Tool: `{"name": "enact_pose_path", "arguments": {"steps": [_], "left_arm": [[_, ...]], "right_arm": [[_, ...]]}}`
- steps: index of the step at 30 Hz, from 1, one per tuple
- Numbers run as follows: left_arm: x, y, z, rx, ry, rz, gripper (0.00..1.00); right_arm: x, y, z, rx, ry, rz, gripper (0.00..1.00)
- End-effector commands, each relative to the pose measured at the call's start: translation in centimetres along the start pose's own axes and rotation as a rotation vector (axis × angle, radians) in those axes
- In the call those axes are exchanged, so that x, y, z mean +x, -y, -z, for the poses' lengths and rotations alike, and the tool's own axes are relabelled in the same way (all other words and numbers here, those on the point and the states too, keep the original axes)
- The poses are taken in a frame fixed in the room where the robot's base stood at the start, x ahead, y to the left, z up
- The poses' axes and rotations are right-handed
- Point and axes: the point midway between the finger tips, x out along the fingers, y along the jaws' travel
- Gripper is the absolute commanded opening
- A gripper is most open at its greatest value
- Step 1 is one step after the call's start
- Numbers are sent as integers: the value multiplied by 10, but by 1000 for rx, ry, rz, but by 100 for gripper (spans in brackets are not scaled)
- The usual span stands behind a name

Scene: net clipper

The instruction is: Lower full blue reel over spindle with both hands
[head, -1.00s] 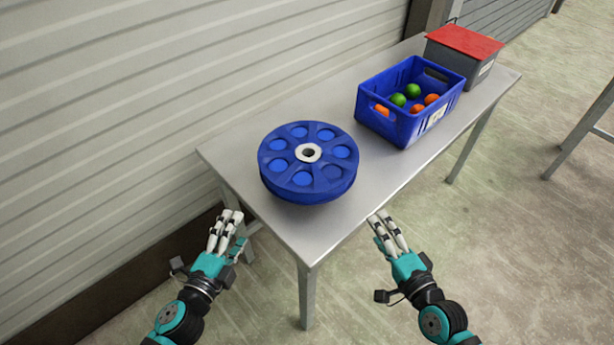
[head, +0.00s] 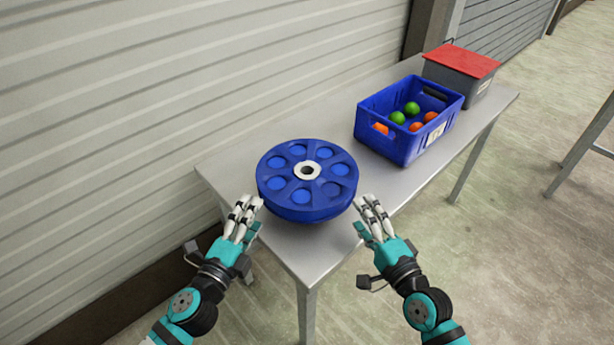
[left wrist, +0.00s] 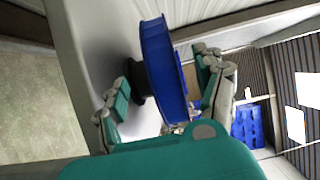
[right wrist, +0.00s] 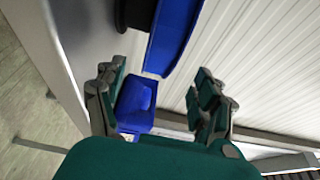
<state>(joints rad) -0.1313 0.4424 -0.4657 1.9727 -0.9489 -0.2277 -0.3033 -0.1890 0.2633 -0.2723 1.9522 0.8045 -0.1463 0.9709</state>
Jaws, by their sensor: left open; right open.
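The blue reel (head: 285,195) lies flat near the table's close end, with round blue pockets and a pale hub (head: 307,170) around a dark hole. In the left wrist view its rim (left wrist: 160,70) stands above the table on a dark base (left wrist: 133,70). My left gripper (head: 246,210) is open at the reel's left front edge, its fingers on either side of the rim in its wrist view. My right gripper (head: 368,207) is open at the reel's right edge. Its wrist view shows the rim (right wrist: 175,35) ahead of the open fingers. No separate spindle can be made out.
The metal table (head: 300,240) runs away to the upper right. A blue crate (head: 400,150) holding green and orange balls stands behind the reel, then a grey box with a red lid (head: 462,62). A shutter wall (head: 150,100) lines the left side.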

Motion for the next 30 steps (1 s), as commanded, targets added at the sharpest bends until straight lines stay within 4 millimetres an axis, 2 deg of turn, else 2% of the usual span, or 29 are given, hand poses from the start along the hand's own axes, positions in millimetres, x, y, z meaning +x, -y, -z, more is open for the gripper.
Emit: {"name": "enact_pose_path", "arguments": {"steps": [1, 9, 15, 21, 30], "left_arm": [[12, 1, 0, 2, 0, 3, 70], [66, 1, 0, 0, 0, 3, 70], [96, 0, 0, -1, 1, 1, 70], [109, 0, 0, -1, 0, 0, 70], [111, 0, 0, -1, 0, 0, 70]], "right_arm": [[12, 1, 1, 1, -1, 3, 70], [65, 1, 0, 0, -1, 1, 70], [96, 0, 0, -2, 0, 0, 70], [109, -1, 0, -1, 0, -1, 70], [111, 0, 0, -1, 0, -1, 70]]}}
